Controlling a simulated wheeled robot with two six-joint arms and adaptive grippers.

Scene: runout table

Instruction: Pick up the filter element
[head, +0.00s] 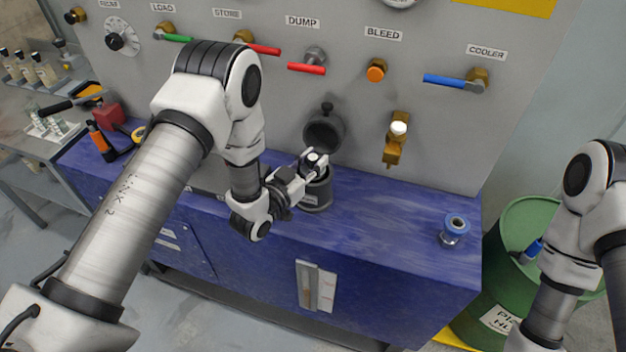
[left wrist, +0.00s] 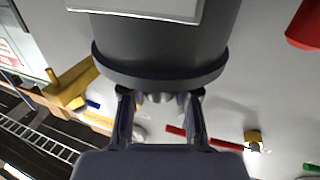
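My left gripper (head: 315,165) is at the mouth of a dark grey canister (head: 317,194) that stands on the blue bench top against the panel. In the left wrist view its two fingers (left wrist: 160,105) are spread apart near the canister's rim (left wrist: 160,78). Small grey knobs show between the fingertips; I cannot tell what they belong to, or whether the fingers touch them. I cannot make out the filter element for certain; the inside of the canister is hidden by the gripper and the wall. My right gripper is out of view.
A round dark lid (head: 323,132) stands open behind the canister. A blue-capped clear jar (head: 454,230) stands at the bench's right end, beside a green drum (head: 524,215). Valve levers and a brass tap (head: 395,150) jut from the panel. The bench between canister and jar is clear.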

